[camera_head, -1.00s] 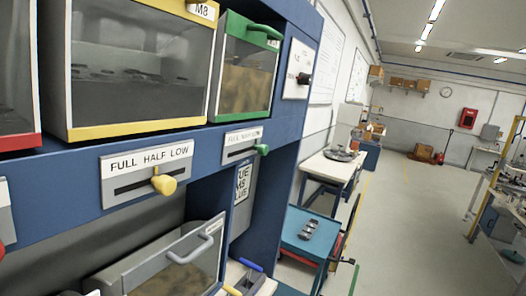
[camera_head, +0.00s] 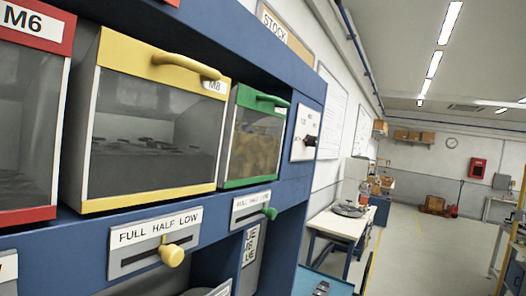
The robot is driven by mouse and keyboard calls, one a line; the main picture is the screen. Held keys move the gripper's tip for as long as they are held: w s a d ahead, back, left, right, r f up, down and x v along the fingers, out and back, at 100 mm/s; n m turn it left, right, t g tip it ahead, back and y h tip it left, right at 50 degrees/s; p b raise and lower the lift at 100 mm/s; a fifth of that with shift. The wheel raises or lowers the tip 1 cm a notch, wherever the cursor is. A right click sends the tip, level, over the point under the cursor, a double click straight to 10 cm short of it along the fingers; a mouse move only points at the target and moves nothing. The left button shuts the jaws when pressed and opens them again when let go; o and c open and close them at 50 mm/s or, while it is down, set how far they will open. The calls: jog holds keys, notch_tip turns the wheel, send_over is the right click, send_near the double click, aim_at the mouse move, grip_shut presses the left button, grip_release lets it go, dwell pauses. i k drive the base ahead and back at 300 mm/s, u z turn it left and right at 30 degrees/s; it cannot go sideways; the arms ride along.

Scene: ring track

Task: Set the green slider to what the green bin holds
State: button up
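The green bin (camera_head: 233,150) has a green frame and handle and a clear front. Brownish-yellow contents (camera_head: 258,150) fill much of its window, and their top edge looks above mid-height but is blurred. Below it is the green slider's label plate (camera_head: 251,205), with small words that seem to read FULL HALF LOW. The green slider knob (camera_head: 270,213) sits at the right end of its slot, under the last word. My gripper is not in view.
The yellow bin (camera_head: 150,203), marked M8, and its yellow slider (camera_head: 172,255) are to the left. The red bin (camera_head: 25,215), marked M6, is at the far left. A panel with a dark knob (camera_head: 310,140) is right of the green bin. Open floor lies at right.

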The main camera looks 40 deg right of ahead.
aim_at(271, 213)
jog(key=u, duration=1.35)
jog(key=k, duration=1.05)
jog(key=z, duration=1.35)
jog(key=i, duration=1.05)
